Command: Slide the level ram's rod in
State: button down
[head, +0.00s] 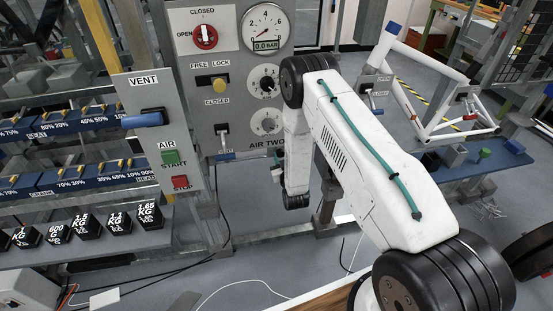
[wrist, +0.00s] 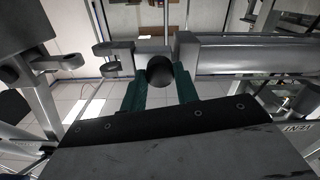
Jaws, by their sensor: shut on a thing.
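The level ram lies sideways across the wrist view. Its thick grey cylinder (wrist: 250,57) runs off to the right. To the cylinder's left is a grey block and a rod end with an eye (wrist: 112,68). A dark round knob (wrist: 160,70) sits in front of the block. My gripper (wrist: 160,82) has its two green fingers on either side of this knob and is shut on it. Little or no bare rod shows between block and cylinder. In the head view my white arm reaches away, and its gripper and the ram are hidden.
A grey control panel (head: 233,125) with gauge, dials and levers stands left of my arm. Weights (head: 89,226) line a shelf at left. A white bicycle frame (head: 410,95) stands over a blue bench at right. A grey bracket (wrist: 45,68) is left of the rod end.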

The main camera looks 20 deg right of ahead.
jog(key=shift+a, duration=0.25)
jog(key=c, duration=1.1)
grip_release()
jog(key=shift+a, duration=0.2)
jog(key=shift+o, duration=0.2)
jog(key=shift+d, duration=0.1)
jog(key=shift+s, duration=0.15)
jog(key=s+a, duration=0.1)
jog(key=s, duration=0.6)
jog(key=shift+s, duration=0.2)
